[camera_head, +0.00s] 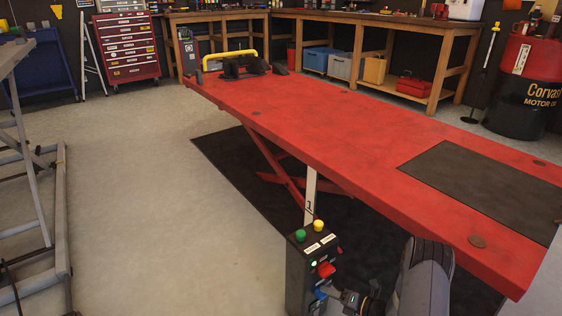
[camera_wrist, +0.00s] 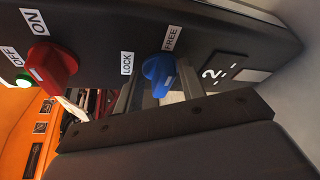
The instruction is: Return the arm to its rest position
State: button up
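My gripper (camera_wrist: 158,90) is at the front of a dark control box (camera_wrist: 95,25). Its two grey fingers stand apart, one on each side of the blue knob (camera_wrist: 158,73) between the LOCK and FREE labels. I see no clear contact with the knob. The red knob (camera_wrist: 51,62), by the ON and OFF labels, is to the left of the fingers. In the head view, the control box (camera_head: 297,272) stands beside the red lift table (camera_head: 330,125). My arm (camera_head: 424,280) reaches it from the lower right, and the fingertips are too small to make out there.
The lift table's edge passes close behind the box and my arm. A grey metal frame (camera_head: 62,215) stands at the left, with clear floor (camera_head: 150,220) between. A wooden workbench (camera_head: 375,22), a red tool chest (camera_head: 127,47) and a red drum (camera_head: 520,85) line the back.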

jog(key=shift+a+r+n+h+p, duration=0.1)
jog(key=shift+r+n+h+p, duration=0.1)
jog(key=shift+n+h+p, duration=0.35)
jog(key=shift+s+n, duration=0.1)
jog(key=shift+n, duration=0.15)
